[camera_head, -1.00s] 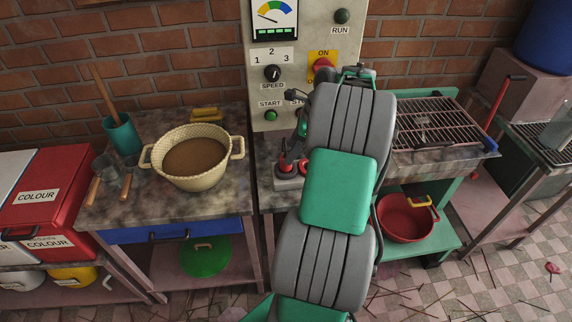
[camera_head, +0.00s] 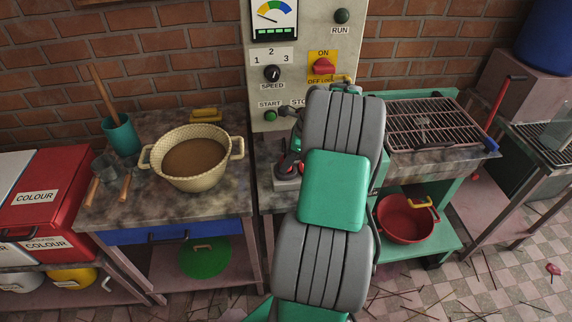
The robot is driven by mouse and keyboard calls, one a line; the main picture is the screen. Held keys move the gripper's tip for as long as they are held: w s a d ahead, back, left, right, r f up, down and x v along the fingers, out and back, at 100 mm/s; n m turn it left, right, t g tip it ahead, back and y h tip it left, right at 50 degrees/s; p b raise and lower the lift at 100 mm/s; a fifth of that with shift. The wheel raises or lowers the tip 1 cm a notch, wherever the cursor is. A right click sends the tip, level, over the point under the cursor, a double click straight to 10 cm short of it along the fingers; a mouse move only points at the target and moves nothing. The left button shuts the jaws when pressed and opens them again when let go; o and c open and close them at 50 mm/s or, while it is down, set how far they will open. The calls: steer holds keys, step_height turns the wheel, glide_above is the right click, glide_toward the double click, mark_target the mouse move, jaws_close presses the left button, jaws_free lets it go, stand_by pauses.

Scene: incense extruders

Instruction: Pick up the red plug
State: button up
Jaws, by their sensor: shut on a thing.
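The red plug (camera_head: 289,162) shows as a small red and dark shape just above a pale grey socket block (camera_head: 287,184) on the counter, left of my arm. My gripper (camera_head: 290,167) is down at this spot, small in the view and partly hidden behind my arm. Its dark jaws appear closed around the red plug. I cannot tell whether the plug touches the block or is clear of it.
A control panel (camera_head: 258,90) with a red ON/OFF switch (camera_head: 323,66) stands behind. A cream pot (camera_head: 192,180) of brown paste is at left. A grill rack (camera_head: 425,122) is at right, with a red basin (camera_head: 404,225) below.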

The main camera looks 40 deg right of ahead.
jaws_close()
steer(key=shift+r, duration=0.15)
